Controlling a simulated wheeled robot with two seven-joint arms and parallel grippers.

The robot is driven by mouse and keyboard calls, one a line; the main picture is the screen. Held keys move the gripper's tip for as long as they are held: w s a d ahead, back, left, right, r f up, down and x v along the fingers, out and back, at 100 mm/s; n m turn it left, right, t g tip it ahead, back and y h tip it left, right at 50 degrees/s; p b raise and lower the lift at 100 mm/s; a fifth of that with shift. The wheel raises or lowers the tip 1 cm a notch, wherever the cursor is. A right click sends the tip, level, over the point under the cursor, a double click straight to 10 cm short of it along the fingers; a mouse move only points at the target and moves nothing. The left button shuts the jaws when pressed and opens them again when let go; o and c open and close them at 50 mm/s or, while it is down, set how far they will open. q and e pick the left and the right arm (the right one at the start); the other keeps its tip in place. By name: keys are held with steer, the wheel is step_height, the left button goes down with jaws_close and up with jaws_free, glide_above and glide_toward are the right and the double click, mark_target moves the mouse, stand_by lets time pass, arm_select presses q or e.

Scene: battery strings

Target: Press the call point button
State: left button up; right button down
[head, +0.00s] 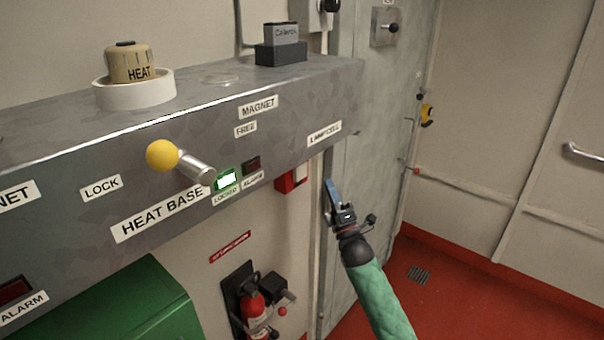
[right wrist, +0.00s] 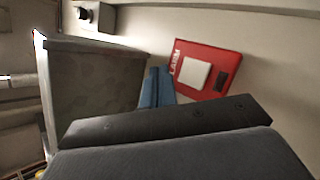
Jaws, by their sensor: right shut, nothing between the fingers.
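The call point is a red box (head: 284,183) on the wall under the grey shelf's right end in the head view, partly hidden by the shelf. In the right wrist view the red call point (right wrist: 222,58) shows with its pale square button (right wrist: 195,75) and a small dark patch beside it. My right gripper (head: 330,186) is shut and empty, its blue fingers upright, right of the call point in the head view. In the right wrist view its fingertips (right wrist: 156,73) appear just left of the call point; contact cannot be told. My left gripper is not in view.
The grey shelf (head: 240,100) has a yellow-knobbed lever (head: 163,155) and a lit green lamp (head: 226,180) on its front. A fire extinguisher (head: 252,305) hangs below. A grey door (head: 375,130) stands behind my right gripper. The red floor (head: 480,290) at right is clear.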

mark_target(304, 165)
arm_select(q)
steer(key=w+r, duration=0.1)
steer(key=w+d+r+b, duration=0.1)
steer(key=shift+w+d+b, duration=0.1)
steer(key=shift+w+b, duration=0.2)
arm_select(e)
steer(key=w+a, duration=0.4)
steer(key=a, duration=0.1)
steer(key=shift+a, duration=0.15)
steer(key=shift+s, duration=0.1)
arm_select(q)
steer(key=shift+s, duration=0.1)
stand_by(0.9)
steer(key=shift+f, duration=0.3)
arm_select(e)
steer(key=shift+a, duration=0.15)
steer(key=shift+w+a+b, duration=0.15)
steer(key=shift+w+b, duration=0.1)
steer(key=shift+b, duration=0.05)
